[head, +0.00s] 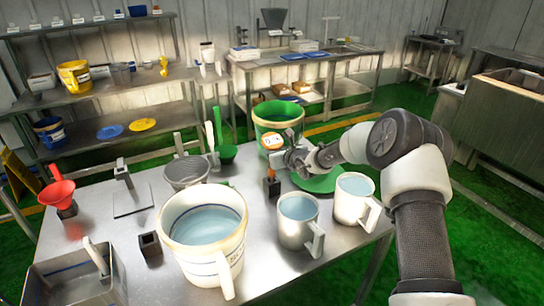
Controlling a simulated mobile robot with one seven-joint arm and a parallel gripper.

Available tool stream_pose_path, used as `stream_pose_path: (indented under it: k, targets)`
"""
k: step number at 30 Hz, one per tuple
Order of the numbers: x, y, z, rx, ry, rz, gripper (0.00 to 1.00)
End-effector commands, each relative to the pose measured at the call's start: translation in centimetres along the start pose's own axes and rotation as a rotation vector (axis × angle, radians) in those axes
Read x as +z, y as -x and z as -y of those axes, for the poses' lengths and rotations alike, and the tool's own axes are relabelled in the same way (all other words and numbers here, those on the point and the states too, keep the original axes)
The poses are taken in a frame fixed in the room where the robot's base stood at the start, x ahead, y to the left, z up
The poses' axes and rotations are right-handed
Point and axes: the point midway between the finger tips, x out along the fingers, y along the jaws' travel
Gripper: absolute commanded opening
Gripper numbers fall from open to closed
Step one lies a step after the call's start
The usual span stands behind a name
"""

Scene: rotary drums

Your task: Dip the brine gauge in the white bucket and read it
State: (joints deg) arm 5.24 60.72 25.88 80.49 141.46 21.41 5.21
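The white bucket (177,250) stands on the near steel table, with a yellowish rim, a handle towards me and pale blue liquid inside. A gauge with a round white, orange-edged face (271,141) is upright right of the bucket, beyond the pale jugs. An orange and black piece (272,187) shows below the face; I cannot tell whether it is part of the gauge or a holder. My gripper (278,160) is at the gauge, just below its face. Its fingers are too small and partly hidden to show whether they grip it.
Two handled jugs of liquid, one grey (293,234) and one white (349,213), stand right of the bucket. A green bucket (262,126) stands behind. A small black square holder (150,246), a grey funnel-like vessel (183,174) and a steel bin (50,275) are at left.

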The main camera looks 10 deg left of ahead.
Motion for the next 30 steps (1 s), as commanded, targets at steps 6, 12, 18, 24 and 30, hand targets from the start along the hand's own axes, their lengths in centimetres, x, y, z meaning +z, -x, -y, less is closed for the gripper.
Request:
stream_pose_path:
  k: [6, 12, 18, 24, 30]
  targets:
    - [4.5, 1.8, 0.1, -0.001, 0.004, 0.006, 0.0]
    - [7.3, 3.0, -0.1, 0.002, 0.003, 0.003, 0.0]
    - [9.5, 4.4, -3.0, 0.042, 0.02, 0.003, 0.0]
    - [11.7, 7.1, -8.7, 0.127, 0.058, 0.003, 0.0]
    - [13.3, 10.7, -14.6, 0.217, 0.095, 0.002, 0.0]
